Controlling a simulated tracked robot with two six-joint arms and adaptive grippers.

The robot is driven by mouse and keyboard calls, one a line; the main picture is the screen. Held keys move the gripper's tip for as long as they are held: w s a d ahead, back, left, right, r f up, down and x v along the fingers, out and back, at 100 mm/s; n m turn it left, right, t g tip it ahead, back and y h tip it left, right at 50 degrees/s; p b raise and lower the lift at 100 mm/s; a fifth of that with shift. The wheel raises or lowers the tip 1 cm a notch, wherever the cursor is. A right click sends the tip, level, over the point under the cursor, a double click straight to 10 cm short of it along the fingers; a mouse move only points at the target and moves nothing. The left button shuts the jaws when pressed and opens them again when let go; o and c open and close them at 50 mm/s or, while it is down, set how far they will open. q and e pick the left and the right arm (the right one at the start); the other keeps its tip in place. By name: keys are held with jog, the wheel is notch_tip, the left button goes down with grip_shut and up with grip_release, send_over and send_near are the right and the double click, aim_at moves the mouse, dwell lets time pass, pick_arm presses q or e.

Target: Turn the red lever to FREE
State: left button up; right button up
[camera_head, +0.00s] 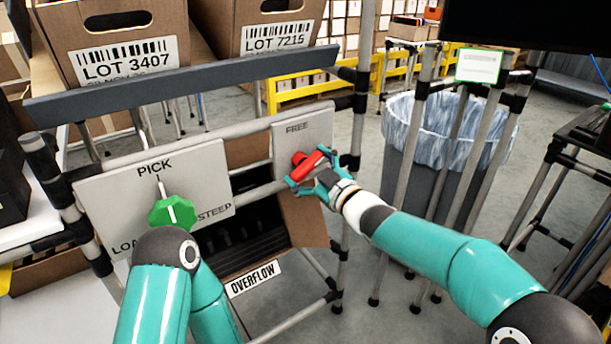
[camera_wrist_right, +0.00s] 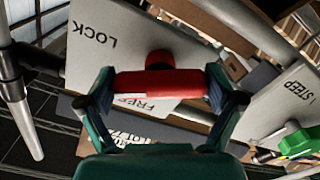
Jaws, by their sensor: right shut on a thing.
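The red lever (camera_head: 311,163) is on a grey panel (camera_head: 303,136) marked FREE near its top in the head view. Its bar slants up to the right, below the FREE word. My right gripper (camera_head: 309,180) is shut on the lever, reaching in from the right. In the right wrist view the red bar (camera_wrist_right: 165,83) lies across between both fingers, with its red hub (camera_wrist_right: 158,60) behind it. LOCK and FREE show on the panel there, on either side of the bar.
A green knob (camera_head: 172,213) is on the PICK/STEEP panel (camera_head: 110,195) to the left. Cartons (camera_head: 128,65) stand above a dark rail (camera_head: 180,85). A lined bin (camera_head: 440,130) and grey posts stand right of the lever. An OVERFLOW label (camera_head: 252,279) hangs below.

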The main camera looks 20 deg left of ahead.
jog(key=n+b, duration=0.1)
jog(key=n, duration=0.1)
jog(key=n+b, duration=0.1)
jog(key=n, duration=0.1)
jog(key=n+b, duration=0.2)
jog(key=shift+d+f+n, duration=0.1)
jog(key=shift+f+n, duration=0.2)
jog(key=shift+f, duration=0.1)
jog(key=n+b, duration=0.1)
jog(key=n, duration=0.2)
jog(key=shift+b, duration=0.35)
jog(key=shift+n+b, duration=0.45)
jog(key=shift+n, duration=0.75)
jog(key=o, duration=0.8)
jog(key=shift+r, duration=0.1)
jog(key=v, duration=1.2)
jog(key=shift+r, duration=0.1)
